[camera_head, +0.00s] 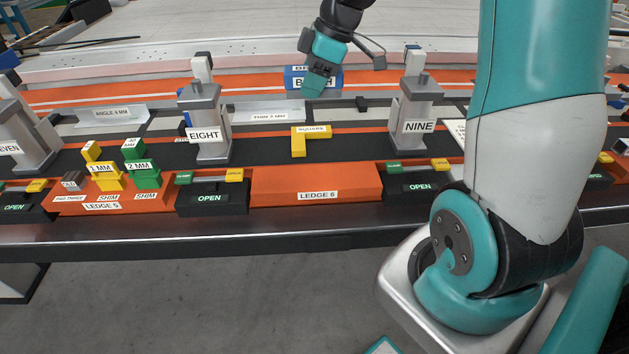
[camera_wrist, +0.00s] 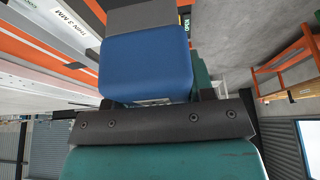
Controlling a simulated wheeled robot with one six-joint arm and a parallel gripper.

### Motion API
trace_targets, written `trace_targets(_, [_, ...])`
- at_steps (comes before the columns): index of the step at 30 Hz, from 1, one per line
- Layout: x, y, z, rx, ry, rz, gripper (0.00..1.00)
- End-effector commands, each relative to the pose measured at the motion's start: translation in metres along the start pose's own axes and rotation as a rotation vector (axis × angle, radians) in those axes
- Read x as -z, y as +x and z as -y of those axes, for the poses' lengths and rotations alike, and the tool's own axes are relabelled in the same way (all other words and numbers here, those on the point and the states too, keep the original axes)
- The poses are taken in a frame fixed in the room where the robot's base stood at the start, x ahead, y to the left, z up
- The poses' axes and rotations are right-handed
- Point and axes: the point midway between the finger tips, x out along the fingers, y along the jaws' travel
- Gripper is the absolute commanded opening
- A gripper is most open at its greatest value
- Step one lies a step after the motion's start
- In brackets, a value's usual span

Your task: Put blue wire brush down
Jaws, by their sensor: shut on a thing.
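My gripper (camera_head: 318,84) is above the far part of the bench, between the posts marked EIGHT and NINE. It is shut on the blue wire brush (camera_head: 333,77), whose label is partly covered by the gripper. In the wrist view the brush (camera_wrist: 145,65) is a blue block just beyond the dark gripper bar, with a grey part past it. The brush appears just behind the THIN 3 MM plate (camera_head: 268,112); I cannot tell whether it touches anything below.
Posts EIGHT (camera_head: 206,125) and NINE (camera_head: 416,115) stand on either side. A yellow SQUARE (camera_head: 298,143) lies between them. LEDGE 6 (camera_head: 315,182) is bare in front. LEDGE 5 (camera_head: 75,200) holds yellow and green shims. OPEN clamps (camera_head: 212,198) flank LEDGE 6.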

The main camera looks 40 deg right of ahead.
Motion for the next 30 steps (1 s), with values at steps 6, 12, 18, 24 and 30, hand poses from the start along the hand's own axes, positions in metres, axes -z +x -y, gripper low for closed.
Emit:
trace_targets(6, [-0.016,0.035,0.003,0.021,-0.025,0.002,0.27])
trace_targets(12, [-0.038,0.088,0.004,0.022,-0.023,0.003,0.27])
trace_targets(18, [-0.055,0.131,0.003,0.019,-0.025,0.003,0.27])
trace_targets(24, [-0.062,0.147,0.002,0.015,-0.026,0.001,0.27])
trace_targets(30, [-0.072,0.17,0.003,0.018,-0.024,0.003,0.27])
